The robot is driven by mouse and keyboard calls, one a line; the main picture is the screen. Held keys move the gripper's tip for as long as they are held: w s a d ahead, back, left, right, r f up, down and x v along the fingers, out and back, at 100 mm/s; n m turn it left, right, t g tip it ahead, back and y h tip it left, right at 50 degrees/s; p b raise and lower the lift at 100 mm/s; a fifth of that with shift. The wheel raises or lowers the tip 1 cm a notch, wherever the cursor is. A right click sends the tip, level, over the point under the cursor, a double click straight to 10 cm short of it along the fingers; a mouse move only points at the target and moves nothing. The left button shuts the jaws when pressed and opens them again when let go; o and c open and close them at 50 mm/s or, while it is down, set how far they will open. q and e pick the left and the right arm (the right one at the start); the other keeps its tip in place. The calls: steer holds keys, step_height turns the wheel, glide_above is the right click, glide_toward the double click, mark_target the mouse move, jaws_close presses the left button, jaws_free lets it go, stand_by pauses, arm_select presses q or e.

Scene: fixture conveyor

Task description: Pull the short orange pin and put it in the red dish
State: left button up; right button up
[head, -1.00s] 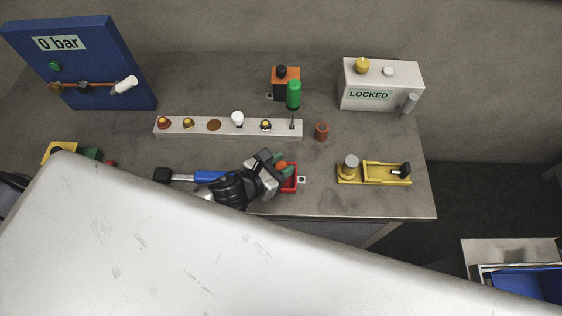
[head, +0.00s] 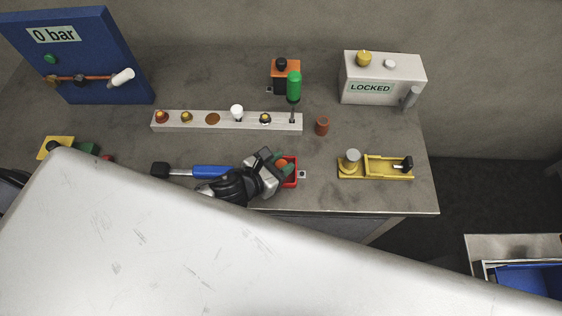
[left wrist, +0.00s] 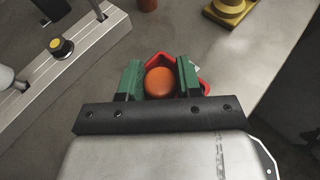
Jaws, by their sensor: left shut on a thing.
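My left gripper (head: 274,161) is shut on the orange pin (left wrist: 160,82), whose round orange head shows between the green finger pads in the left wrist view. The gripper holds it over the red dish (head: 290,180) near the table's front edge. The dish's red rim also shows behind the fingers in the left wrist view (left wrist: 203,77). The pin's lower part is hidden, so I cannot tell whether it touches the dish floor. My right gripper is not in view.
A grey rail (head: 205,127) with several knobs and a green-handled tool (head: 294,86) stands behind. A brown cylinder (head: 322,125), a yellow fixture (head: 385,167) and a white LOCKED box (head: 383,78) are to the right. A blue-handled tool (head: 212,172) lies left of the gripper.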

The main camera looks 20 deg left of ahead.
arm_select(q)
steer(key=shift+f+b, duration=0.3)
steer(key=shift+f, duration=0.15)
steer(key=o, duration=1)
steer(key=b+v, duration=0.2)
steer(key=v, duration=0.8)
steer(key=shift+f, duration=0.2)
steer(key=shift+s+a+r, duration=0.25)
steer(key=shift+s+r, duration=0.05)
steer(key=shift+s, duration=0.05)
